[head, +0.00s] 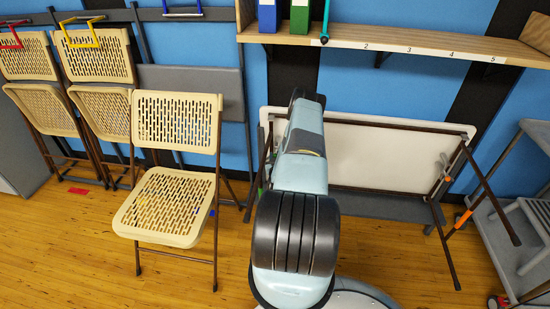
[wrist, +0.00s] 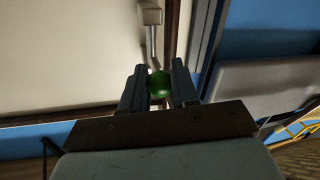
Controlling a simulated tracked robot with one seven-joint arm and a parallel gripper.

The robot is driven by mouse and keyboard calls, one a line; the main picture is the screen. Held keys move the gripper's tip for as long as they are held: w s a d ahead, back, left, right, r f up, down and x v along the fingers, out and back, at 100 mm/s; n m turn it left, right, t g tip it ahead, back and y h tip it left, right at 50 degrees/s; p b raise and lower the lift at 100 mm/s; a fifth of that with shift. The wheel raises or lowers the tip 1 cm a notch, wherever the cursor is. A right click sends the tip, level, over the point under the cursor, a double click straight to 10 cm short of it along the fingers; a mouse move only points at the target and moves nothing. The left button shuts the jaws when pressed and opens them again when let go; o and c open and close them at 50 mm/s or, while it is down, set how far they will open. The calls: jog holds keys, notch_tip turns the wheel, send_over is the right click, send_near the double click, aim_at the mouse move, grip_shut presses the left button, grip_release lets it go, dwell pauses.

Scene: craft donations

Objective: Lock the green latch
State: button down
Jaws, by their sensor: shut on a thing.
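The green latch knob (wrist: 159,86) is round and sits between the two fingers of my gripper (wrist: 159,72) in the wrist view. The fingers are closed on it from both sides. A grey metal rod and a pale block (wrist: 151,16) show just beyond the knob, next to the pale tabletop. In the head view my arm covers my gripper and most of the latch area. The folded table (head: 372,158) with the pale top stands on its side against the wall behind my arm. How far the latch is turned cannot be told.
A beige folding chair (head: 174,205) stands open left of my arm, with more folded chairs (head: 95,62) hung behind it. A wooden shelf (head: 430,45) with binders is above. A grey cart (head: 520,215) stands at right. The floor in front is clear.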

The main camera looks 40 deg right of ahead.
jog(key=shift+a+f, duration=0.1)
jog(key=shift+f, duration=1.8)
jog(key=c, duration=0.9)
grip_release()
jog(key=v, duration=1.3)
jog(key=shift+s+a, duration=0.15)
jog(key=shift+s, duration=0.15)
